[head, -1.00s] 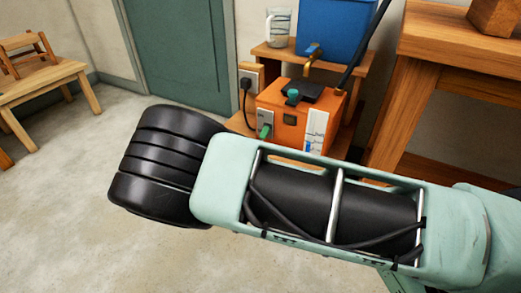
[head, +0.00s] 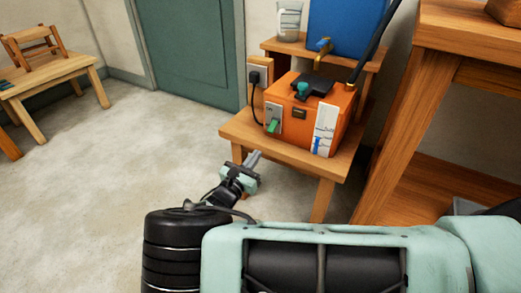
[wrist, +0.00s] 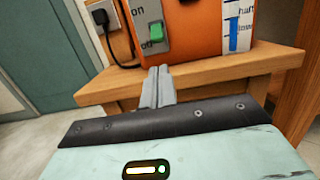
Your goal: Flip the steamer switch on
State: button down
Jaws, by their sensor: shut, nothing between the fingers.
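The steamer (head: 340,105) is an orange box on a low wooden stand. On its front left is a grey plate with a green switch (head: 273,126). In the wrist view the switch (wrist: 156,32) sits low on its plate, beside the "off" label, with "on" above it. My gripper (head: 255,158) is shut and empty, in front of the stand and below the switch. In the wrist view my fingertips (wrist: 158,72) point towards the switch and stand just below it in the picture, apart from it.
The stand's front edge (wrist: 200,80) lies close by my fingers. A black plug and cord (head: 254,90) hang left of the steamer. A white gauge with a blue marker (head: 324,130) is right of the switch. A wooden workbench (head: 440,60) stands at right.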

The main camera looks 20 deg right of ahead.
aim_at(273, 127)
jog(key=b+x, duration=0.2)
jog(key=x, duration=0.7)
jog(key=shift+r, duration=0.15)
